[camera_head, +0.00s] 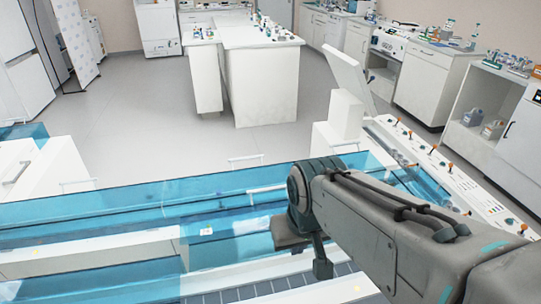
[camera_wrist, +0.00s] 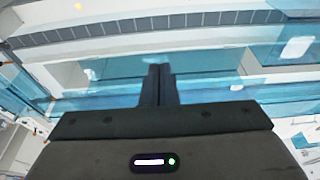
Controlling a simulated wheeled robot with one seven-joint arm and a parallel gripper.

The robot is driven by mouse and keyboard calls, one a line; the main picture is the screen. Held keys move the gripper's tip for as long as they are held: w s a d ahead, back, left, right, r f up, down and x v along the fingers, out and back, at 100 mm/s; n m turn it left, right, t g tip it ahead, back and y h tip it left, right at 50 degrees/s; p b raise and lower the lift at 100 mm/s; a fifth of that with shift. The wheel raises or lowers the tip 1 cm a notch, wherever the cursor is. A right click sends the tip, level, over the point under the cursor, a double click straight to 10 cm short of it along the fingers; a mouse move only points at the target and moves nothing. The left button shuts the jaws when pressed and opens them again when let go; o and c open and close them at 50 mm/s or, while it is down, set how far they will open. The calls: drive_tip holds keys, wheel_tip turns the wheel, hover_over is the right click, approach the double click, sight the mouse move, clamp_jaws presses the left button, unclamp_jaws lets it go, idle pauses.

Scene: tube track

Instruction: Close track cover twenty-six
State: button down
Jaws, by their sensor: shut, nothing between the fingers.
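Translucent blue track covers run along the white track in the head view: a long one (camera_head: 110,207) at the left, and one (camera_head: 228,250) near my gripper. No number is readable, so I cannot tell which is cover twenty-six. A white bar handle (camera_head: 266,189) shows just left of my arm. My gripper (camera_head: 321,262) hangs over the track and is partly hidden by my own wrist. In the wrist view its two dark fingers (camera_wrist: 159,70) are together and empty, over blue cover panels (camera_wrist: 205,65). I cannot tell whether they touch anything.
A grey segmented strip (camera_wrist: 150,25) runs along the track in the wrist view. A white panel (camera_head: 347,73) stands tilted beyond the track, beside a rack with orange-tipped parts (camera_head: 434,150). A white bench (camera_head: 262,70) stands farther back on open grey floor (camera_head: 150,120).

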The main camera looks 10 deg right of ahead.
drive_tip(key=w+g, duration=0.1)
drive_tip(key=w, duration=3.1)
wheel_tip(320, 180, down, 10)
drive_tip(key=w+p, duration=0.1)
drive_tip(key=w, duration=0.1)
drive_tip(key=s, duration=0.1)
drive_tip(key=s+r, duration=0.1)
drive_tip(key=s, duration=0.2)
drive_tip(key=shift+d+r+p, duration=0.15)
drive_tip(key=shift+d+p, duration=0.15)
drive_tip(key=shift+p, duration=0.05)
drive_tip(key=shift+s, duration=0.1)
